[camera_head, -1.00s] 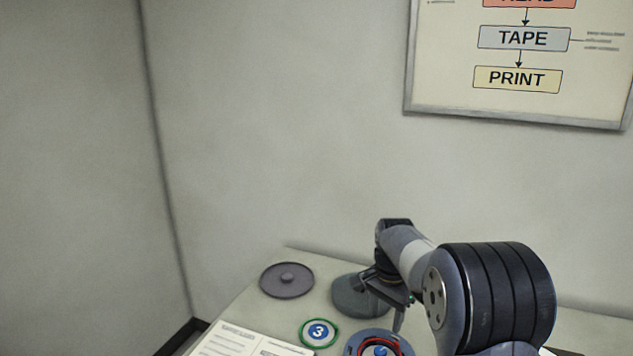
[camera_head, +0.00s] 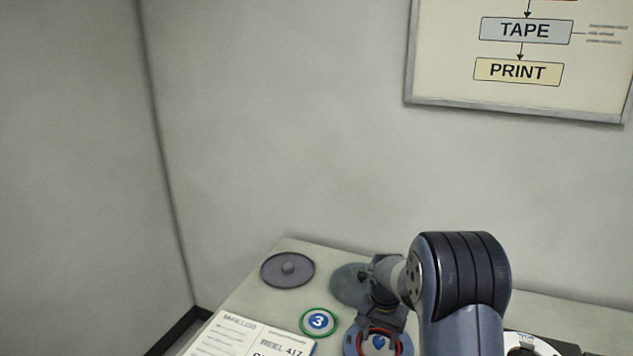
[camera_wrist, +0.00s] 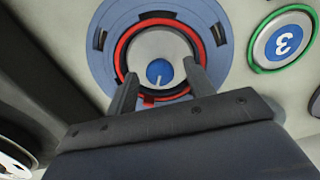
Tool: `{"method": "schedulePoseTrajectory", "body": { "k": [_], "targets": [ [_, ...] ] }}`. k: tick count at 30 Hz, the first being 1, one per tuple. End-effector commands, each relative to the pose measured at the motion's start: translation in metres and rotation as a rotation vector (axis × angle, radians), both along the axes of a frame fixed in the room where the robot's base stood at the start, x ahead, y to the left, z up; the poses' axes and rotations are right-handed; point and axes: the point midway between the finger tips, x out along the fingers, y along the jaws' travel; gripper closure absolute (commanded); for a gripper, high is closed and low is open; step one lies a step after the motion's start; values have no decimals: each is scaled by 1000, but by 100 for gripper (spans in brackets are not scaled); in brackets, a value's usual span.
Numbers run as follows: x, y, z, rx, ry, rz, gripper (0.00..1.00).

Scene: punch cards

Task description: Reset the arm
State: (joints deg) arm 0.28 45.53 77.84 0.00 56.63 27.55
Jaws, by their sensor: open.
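My gripper (camera_wrist: 162,90) is open in the wrist view, its two fingers apart with nothing between them. It points toward a blue-grey round holder (camera_wrist: 110,22) with a red ring (camera_wrist: 124,44) and a pale disc with a blue centre. In the head view my arm reaches over the table, and the gripper (camera_head: 384,322) is just above or beside this red-ringed holder (camera_head: 351,343). I cannot tell how high it is above it.
A green-rimmed disc marked 3 (camera_head: 319,322) lies on the table (camera_head: 262,300), left of the holder. A grey round lid (camera_head: 287,270) lies behind it. An open booklet (camera_head: 235,336) lies at the front left.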

Motion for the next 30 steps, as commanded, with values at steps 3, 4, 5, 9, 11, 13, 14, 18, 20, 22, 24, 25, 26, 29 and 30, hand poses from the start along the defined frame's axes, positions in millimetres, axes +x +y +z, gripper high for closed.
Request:
{"method": "schedulePoseTrajectory", "body": {
  "k": [3,4,5,9,11,13,14,18,20,22,24,25,26,29,30],
  "targets": [
    [0,0,1,0,1,94,50],
    [0,0,1,0,1,118,50],
    [0,0,1,0,1,142,50],
    [0,0,1,0,1,255,50],
    [0,0,1,0,1,302,50],
    [0,0,1,0,2,359,50],
    [0,0,1,0,2,383,50],
    [0,0,2,0,1,495,50],
    [0,0,2,0,1,543,50],
    [0,0,2,0,1,600,50],
    [0,0,2,1,2,656,50],
    [0,0,2,1,2,679,50],
    [-1,0,2,1,2,703,50],
    [0,0,2,0,1,784,50],
    [0,0,2,0,1,816,50]
  ]
}}
